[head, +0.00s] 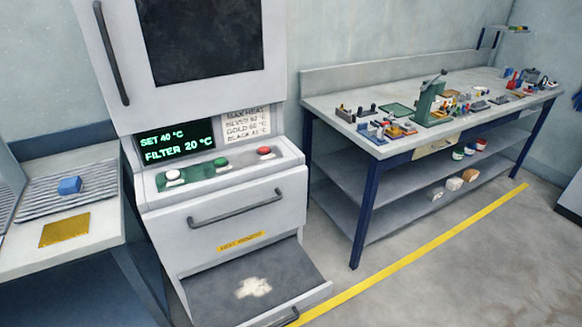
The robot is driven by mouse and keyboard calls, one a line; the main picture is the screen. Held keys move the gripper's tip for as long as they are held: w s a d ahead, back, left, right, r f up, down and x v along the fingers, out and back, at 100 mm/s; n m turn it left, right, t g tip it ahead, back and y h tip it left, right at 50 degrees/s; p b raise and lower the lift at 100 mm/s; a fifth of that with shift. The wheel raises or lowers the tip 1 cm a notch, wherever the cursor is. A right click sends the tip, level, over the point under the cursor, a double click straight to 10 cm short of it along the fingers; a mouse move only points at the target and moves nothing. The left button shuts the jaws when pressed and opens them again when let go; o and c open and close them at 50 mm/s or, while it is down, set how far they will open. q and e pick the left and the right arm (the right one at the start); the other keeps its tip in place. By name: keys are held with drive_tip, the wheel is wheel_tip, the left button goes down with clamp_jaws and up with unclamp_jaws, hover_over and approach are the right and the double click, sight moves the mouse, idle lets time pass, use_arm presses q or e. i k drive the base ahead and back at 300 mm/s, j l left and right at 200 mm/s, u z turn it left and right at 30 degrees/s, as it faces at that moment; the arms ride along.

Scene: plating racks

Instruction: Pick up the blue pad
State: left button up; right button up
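The blue pad (70,186) is a small blue block in the head view at the left. It rests on a grey ridged rack or tray (38,203) on the light worktop. A flat yellow-gold square (65,230) lies on the same worktop in front of it. Neither of my grippers shows in the head view. Nothing touches the blue pad from above.
A grey cabinet (225,207) with a display and buttons stands right of the worktop. Its lower drawer or flap (215,290) is open and juts out low. A workbench (400,150) with many small tools stands further right. Floor right of the yellow line (420,250) is clear.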

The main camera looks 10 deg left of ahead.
sight(72, 187)
drive_tip(key=u, duration=1.65)
